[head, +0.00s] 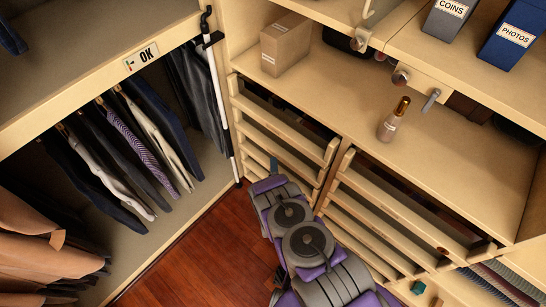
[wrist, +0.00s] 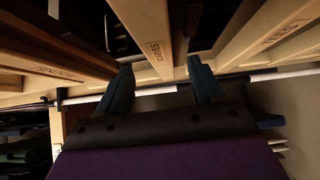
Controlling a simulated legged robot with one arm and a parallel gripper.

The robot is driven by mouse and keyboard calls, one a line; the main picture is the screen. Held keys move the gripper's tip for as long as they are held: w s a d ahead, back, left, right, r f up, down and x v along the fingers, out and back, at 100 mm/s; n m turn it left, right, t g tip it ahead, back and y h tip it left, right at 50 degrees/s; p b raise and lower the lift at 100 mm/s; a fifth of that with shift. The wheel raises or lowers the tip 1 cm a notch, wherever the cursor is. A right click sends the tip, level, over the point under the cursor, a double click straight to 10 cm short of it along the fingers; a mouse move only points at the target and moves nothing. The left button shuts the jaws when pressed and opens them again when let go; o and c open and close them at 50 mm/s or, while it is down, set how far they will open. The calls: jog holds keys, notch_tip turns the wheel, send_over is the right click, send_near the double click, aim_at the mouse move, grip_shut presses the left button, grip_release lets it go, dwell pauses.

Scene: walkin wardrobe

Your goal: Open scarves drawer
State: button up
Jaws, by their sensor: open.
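The drawers stand in two stacks of pale wooden fronts, a left stack (head: 285,125) and a right stack (head: 400,205) in the head view. My gripper (wrist: 160,68) is open, with two dark teal fingers apart in the wrist view. It is at the left stack, and in the head view its body mostly hides its fingers. In the wrist view a labelled drawer front (wrist: 155,45) runs down between the two fingers, and I see no firm contact. Other labelled fronts lie to the left (wrist: 60,72) and right (wrist: 280,35). I cannot surely read which label says scarves.
A bottle (head: 393,120) and a cardboard box (head: 284,44) stand on the shelf above the drawers. Hanging clothes (head: 125,150) fill the left side. A white pole (head: 219,105) stands upright in the corner left of the drawers. Bare wooden floor (head: 190,255) lies left of my arm.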

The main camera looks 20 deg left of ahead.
aim_at(274, 155)
jog(key=b+x, duration=0.1)
jog(key=x, duration=0.3)
jog(key=shift+w+d, duration=0.1)
jog(key=shift+w, duration=0.7)
jog(key=shift+a, duration=0.3)
jog(key=shift+d+f, duration=0.1)
jog(key=shift+d, duration=0.1)
grip_shut()
